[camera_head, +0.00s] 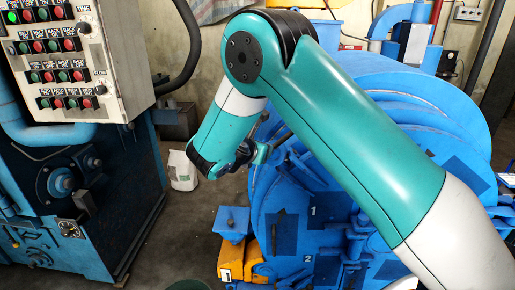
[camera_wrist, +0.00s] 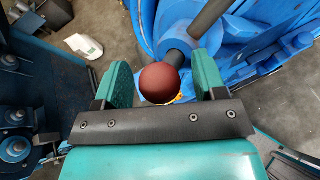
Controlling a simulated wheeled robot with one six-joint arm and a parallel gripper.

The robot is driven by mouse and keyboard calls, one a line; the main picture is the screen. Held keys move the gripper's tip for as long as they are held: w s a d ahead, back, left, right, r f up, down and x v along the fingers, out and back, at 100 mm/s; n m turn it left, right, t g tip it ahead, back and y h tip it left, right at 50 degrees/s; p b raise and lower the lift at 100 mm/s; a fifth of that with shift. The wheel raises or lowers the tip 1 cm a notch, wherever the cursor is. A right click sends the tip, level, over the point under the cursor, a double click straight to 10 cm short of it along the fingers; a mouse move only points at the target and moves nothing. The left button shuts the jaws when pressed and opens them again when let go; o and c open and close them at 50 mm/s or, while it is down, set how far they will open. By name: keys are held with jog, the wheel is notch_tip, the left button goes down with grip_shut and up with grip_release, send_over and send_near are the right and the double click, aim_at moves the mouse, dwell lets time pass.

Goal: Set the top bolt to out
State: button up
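A dark red ball knob (camera_wrist: 160,83) is in the wrist view, between the two teal fingers of my gripper (camera_wrist: 160,88), with a gap on both sides. The gripper is open. Behind the knob are a blue cylindrical part (camera_wrist: 176,42) and a dark grey rod (camera_wrist: 210,18), which look like the top bolt; how they join the knob is partly hidden. In the head view my gripper (camera_head: 258,153) is at the upper left edge of the blue round drum door (camera_head: 268,200). The knob cannot be made out there, and my arm covers much of the door.
A blue machine (camera_head: 110,190) with a button panel (camera_head: 60,55) stands to the left. A white bag (camera_head: 182,170) lies on the floor between it and the drum. A yellow-orange part (camera_head: 232,258) is low at the door's left. The floor between is mostly free.

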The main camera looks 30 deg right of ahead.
jog(key=shift+s+a, duration=0.15)
jog(key=shift+a, duration=0.1)
jog(key=b+v, duration=0.5)
jog(key=v, duration=1.2)
jog(key=shift+b, duration=0.3)
jog(key=shift+d, duration=0.1)
jog(key=s+d+f+m+g+y+b, duration=0.1)
jog(key=s+f+m+g+y+b, duration=0.4)
jog(key=s+f+m+y, duration=0.4)
jog(key=s+a+m+g+y+b, duration=0.3)
jog(key=s+m, duration=0.6)
jog(key=s, duration=0.8)
jog(key=shift+a+f+g+y, duration=0.25)
jog(key=shift+a+g+y, duration=0.25)
jog(key=shift+a+y, duration=0.35)
